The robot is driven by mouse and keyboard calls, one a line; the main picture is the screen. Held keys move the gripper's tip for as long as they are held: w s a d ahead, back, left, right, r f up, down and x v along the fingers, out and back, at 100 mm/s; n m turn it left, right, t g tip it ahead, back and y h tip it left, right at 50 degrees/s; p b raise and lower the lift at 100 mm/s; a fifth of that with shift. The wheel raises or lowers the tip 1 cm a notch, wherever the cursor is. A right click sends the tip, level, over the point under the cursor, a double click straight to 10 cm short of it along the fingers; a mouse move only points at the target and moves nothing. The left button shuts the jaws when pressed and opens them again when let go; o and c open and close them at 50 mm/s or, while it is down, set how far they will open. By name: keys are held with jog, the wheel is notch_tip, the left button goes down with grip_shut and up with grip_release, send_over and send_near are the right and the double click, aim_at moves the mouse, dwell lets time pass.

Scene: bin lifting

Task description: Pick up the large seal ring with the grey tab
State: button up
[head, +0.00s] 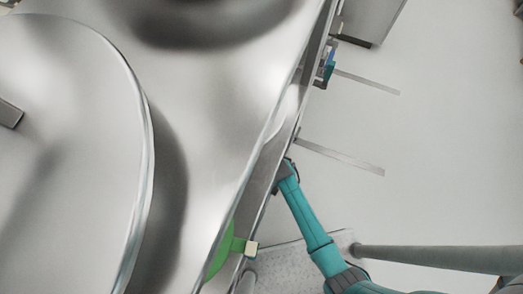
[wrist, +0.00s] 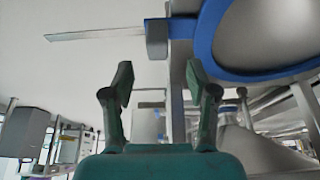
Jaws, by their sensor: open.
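A blue seal ring (wrist: 205,40) circles a round metal face in the upper right of the wrist view. A grey block-like tab (wrist: 157,38) sticks out at its left side. In the head view a small blue part of the ring (head: 330,68) shows at the edge of the metal body; the rest is hidden. My gripper (wrist: 158,84) is open and empty, its two fingers apart, with the tab beyond and above the fingertips in the wrist view. In the head view my gripper (head: 283,174) is beside the metal side wall, below the blue part in the picture.
A green ring part (head: 222,246) with a cream tab (head: 250,248) shows lower on the metal body (head: 210,120). Thin flat strips (head: 340,157) stick out from the side wall. A grey box (head: 370,20) stands at the top. Pale floor to the right is mostly clear.

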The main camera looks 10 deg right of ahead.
jog(key=shift+x, duration=3.2)
jog(key=shift+d, duration=0.15)
jog(key=shift+c, duration=0.2)
grip_shut()
